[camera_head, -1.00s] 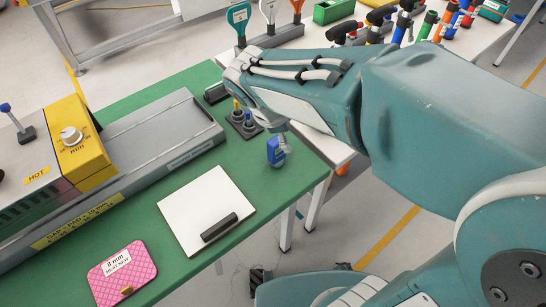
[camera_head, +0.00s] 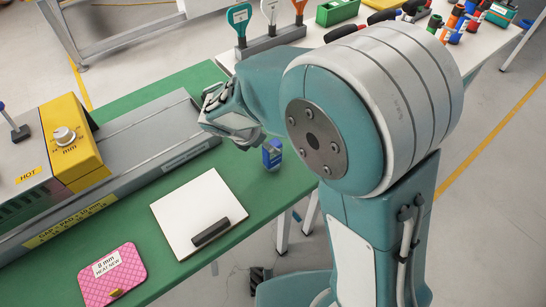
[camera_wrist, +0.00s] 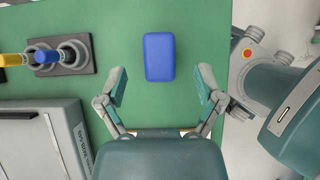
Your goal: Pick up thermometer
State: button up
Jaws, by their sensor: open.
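A small blue device with a dark face, which looks like the thermometer (camera_head: 272,154), stands on the green bench top near its right edge. In the wrist view the blue thermometer (camera_wrist: 159,57) shows from above as a rounded rectangle, just beyond my fingertips and roughly centred between them. My gripper (camera_wrist: 161,85) is open and empty, with one finger on each side and green bench between them.
A dark holder (camera_wrist: 82,68) with yellow and blue tools is left of the thermometer in the wrist view. A white board (camera_head: 190,214) with a black bar lies in front, beside a pink pad (camera_head: 112,276). A grey and yellow machine (camera_head: 72,140) fills the left.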

aim_at(272, 144)
jog(key=x, duration=0.3)
jog(key=shift+w+f, duration=0.1)
jog(key=shift+f, duration=0.2)
jog(key=shift+c, duration=0.3)
grip_shut()
jog(key=shift+r, duration=0.15)
